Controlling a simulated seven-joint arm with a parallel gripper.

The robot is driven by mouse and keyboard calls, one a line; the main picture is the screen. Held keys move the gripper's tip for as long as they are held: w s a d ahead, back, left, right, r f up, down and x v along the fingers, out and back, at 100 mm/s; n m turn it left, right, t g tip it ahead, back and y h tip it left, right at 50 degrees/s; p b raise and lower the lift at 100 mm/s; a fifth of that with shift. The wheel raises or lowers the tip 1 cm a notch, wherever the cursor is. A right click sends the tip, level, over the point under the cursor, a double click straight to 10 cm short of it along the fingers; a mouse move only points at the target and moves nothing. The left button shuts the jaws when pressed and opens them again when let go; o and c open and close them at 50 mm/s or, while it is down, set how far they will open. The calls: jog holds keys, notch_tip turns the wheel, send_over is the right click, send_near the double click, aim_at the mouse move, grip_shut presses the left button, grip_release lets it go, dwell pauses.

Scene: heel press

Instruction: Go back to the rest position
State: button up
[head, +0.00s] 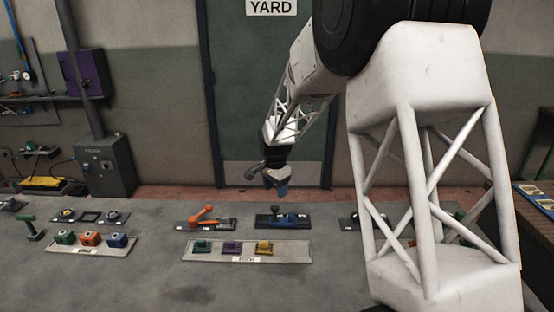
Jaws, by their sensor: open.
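My gripper (277,184) hangs above the far part of the grey table (190,287), pointing down. Its jaws are open, and no object shows between them. It is small in the picture and its fingers are hard to make out. Below it, on the table, is a blue device on a dark plate (284,218), with a visible gap between them. Left of that is a device with an orange handle (205,218) on a dark plate. My white arm covers much of the right side and hides part of the table there.
A grey board (190,256) holds green, purple and yellow pieces. Another board (58,249) at left holds green, orange and blue pieces. A dark plate with round parts (90,216) and a green-handled tool (33,229) lie left. A door (265,80) stands behind. The front table is bare.

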jog(key=s+d+r+n, duration=0.1)
jog(key=s+d+r, duration=0.35)
jog(key=s, duration=0.25)
jog(key=s+d+r+n+t, duration=0.1)
jog(key=s+d+r+n, duration=0.1)
jog(key=s+d+r, duration=0.35)
jog(key=s+d+r+n, duration=0.1)
jog(key=s+d+r, duration=0.2)
jog(key=s+r, duration=0.5)
jog(key=s+d+n, duration=0.2)
jog(key=s+d, duration=0.1)
jog(key=s, duration=1.1)
jog(key=s+d+f+n+t, duration=0.1)
jog(key=s+d, duration=0.3)
jog(key=s, duration=1)
jog(key=shift+s+f+n+t, duration=0.15)
jog(key=shift+s+n+t, duration=0.2)
jog(key=shift+n, duration=0.55)
jog(key=shift+c, duration=0.4)
